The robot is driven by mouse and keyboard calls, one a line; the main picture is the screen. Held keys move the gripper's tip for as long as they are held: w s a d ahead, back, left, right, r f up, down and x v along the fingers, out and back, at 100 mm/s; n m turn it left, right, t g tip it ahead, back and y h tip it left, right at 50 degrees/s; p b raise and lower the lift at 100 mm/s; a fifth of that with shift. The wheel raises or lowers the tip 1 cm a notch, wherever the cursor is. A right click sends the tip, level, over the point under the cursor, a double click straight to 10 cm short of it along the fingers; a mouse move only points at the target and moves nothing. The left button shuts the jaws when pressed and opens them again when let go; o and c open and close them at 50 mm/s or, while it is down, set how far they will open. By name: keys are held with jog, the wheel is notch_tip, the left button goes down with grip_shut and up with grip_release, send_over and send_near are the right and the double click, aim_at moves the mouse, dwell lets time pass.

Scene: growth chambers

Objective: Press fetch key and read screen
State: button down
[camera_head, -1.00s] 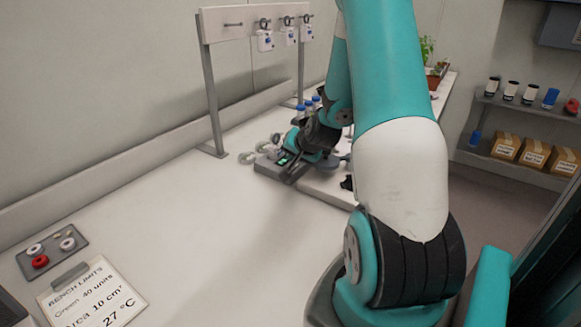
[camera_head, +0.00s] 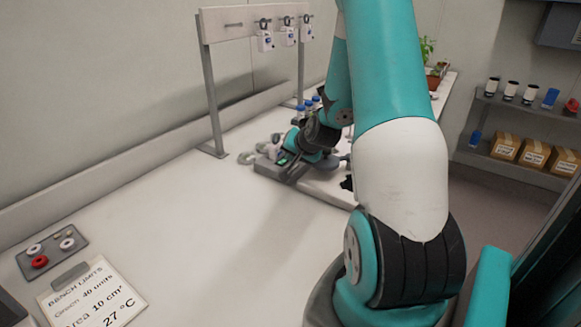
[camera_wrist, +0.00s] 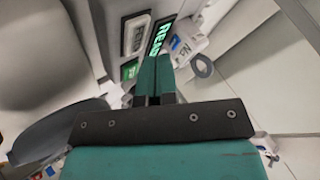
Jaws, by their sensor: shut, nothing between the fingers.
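A grey bench device (camera_head: 283,172) stands at the far end of the bench in the head view, partly hidden by my arm. In the wrist view its dark screen (camera_wrist: 160,37) shows bright green letters that look like "READ", with the end cut off or hidden. A pale labelled panel (camera_wrist: 136,36) sits left of the screen, its text unclear. A green key or label (camera_wrist: 130,70) lies below that panel, partly hidden. My gripper (camera_wrist: 155,62) is shut and empty, its fingertips close to the device below the screen. I cannot tell whether they touch it.
White tags (camera_head: 265,41) hang from a rack over the bench. Blue-capped bottles (camera_head: 309,104) stand behind the device. A small tray (camera_head: 52,249) and a limits clipboard (camera_head: 92,296) lie at the near left. The middle bench is clear.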

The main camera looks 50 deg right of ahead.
dwell(0.3)
jog(key=shift+f+b, duration=0.45)
